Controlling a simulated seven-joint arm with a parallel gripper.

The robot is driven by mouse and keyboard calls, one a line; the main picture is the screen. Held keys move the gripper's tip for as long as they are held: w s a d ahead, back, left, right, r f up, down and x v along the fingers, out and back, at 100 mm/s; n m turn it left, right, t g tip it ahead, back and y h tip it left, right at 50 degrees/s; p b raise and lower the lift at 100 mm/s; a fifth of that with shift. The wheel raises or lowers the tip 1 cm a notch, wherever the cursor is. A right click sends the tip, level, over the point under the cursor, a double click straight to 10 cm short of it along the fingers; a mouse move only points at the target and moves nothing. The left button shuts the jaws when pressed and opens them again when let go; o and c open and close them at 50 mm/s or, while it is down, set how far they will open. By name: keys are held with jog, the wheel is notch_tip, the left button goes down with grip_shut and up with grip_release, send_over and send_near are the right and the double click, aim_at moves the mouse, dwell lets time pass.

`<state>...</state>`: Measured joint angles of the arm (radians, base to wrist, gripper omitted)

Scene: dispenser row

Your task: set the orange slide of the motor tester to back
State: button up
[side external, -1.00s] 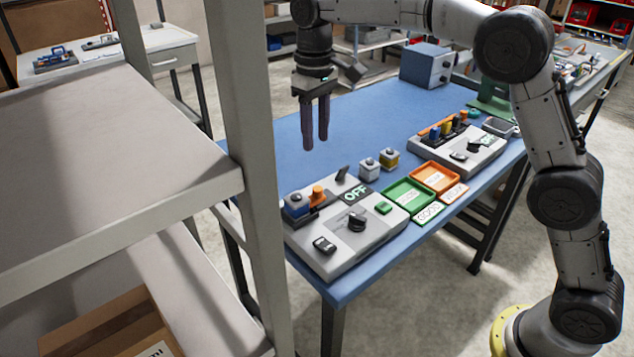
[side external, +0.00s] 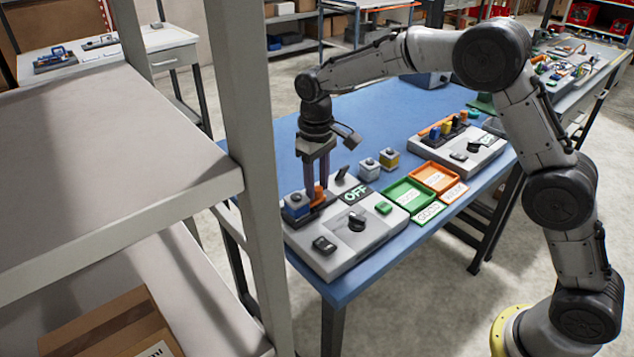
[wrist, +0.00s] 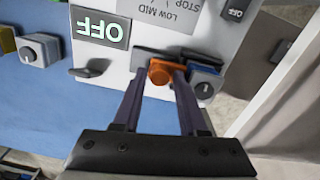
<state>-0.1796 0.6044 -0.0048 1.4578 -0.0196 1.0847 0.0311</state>
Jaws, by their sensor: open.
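The motor tester (side external: 338,258) is the grey box at the near end of the blue table, with a lit OFF display (side external: 355,193). Its orange slide (side external: 318,193) sits in a dark track at the box's far left part. My gripper (side external: 316,197) points down over this track. In the wrist view the orange slide (wrist: 161,72) shows between the fingertips of my open gripper (wrist: 160,82), one finger on each side. I cannot tell whether the fingers touch it. The slide's exact setting is partly hidden by the fingers.
A blue block with a grey top (side external: 296,205) stands close to the slide. Small knobbed blocks, a green tray (side external: 408,193) and an orange tray (side external: 440,177) lie to the right.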

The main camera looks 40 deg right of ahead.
grip_shut()
jog(key=shift+r, duration=0.1)
dwell(1.2)
